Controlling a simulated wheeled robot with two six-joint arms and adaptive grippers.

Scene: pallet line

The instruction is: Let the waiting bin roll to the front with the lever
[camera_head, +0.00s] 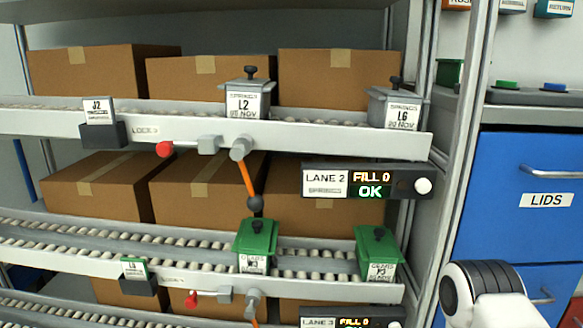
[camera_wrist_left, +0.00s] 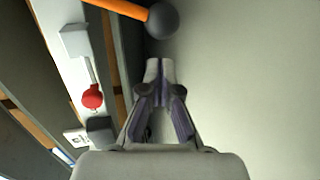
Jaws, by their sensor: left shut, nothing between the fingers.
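My left gripper (camera_wrist_left: 160,78) is shut and empty in the left wrist view. Its tips are just below the dark ball end of an orange lever (camera_wrist_left: 120,8); I cannot tell whether they touch. In the head view an orange lever (camera_head: 247,178) hangs from the upper rail at lane 2, with a dark ball at its lower end. Another orange lever is cut off at the bottom, at lane 3. On the upper rail stand a grey bin L2 (camera_head: 240,104) and a grey bin L6 (camera_head: 398,112) at the right end. Which lever the wrist view shows is unclear.
The lower rail carries two green bins (camera_head: 255,245). Red-knobbed stops (camera_head: 164,149) sit on both rails. Cardboard boxes (camera_head: 215,75) fill the rack behind. The lane 2 display (camera_head: 370,184) reads FILL 0 OK. A blue cabinet (camera_head: 545,170) stands right. My arm shows at lower right.

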